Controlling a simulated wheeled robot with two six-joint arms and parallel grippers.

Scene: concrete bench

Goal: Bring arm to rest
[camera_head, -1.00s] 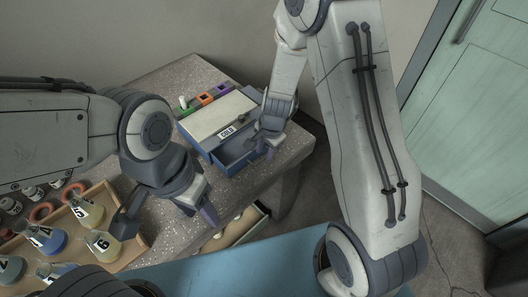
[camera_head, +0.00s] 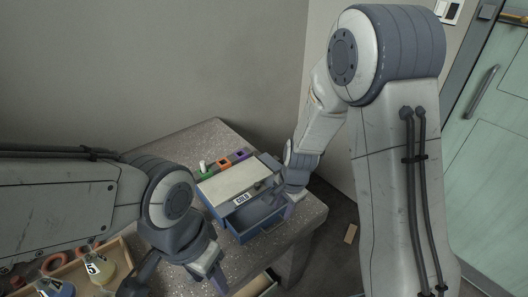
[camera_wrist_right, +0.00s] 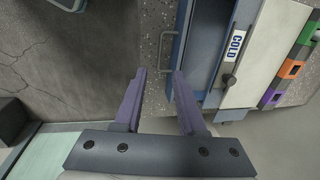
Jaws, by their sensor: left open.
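My left gripper (camera_head: 178,281) is open and empty in the head view, above the left part of the bench beside the wooden tray. My right gripper (camera_head: 287,203) is at the right front of the box marked COLD (camera_head: 228,182). In the right wrist view its two purple fingers (camera_wrist_right: 158,73) stand apart with nothing held between them. The box's blue drawer (camera_head: 262,222) is pulled out, and its edge (camera_wrist_right: 182,30) lies just beyond the fingertips. I cannot tell whether a finger touches it.
The wooden tray (camera_head: 122,250) holds numbered flasks (camera_head: 96,268) at lower left. Green, orange and purple blocks (camera_head: 223,164) sit behind the box. The speckled bench (camera_head: 200,145) has bare room left of the box. A pale green door (camera_head: 500,150) is at right.

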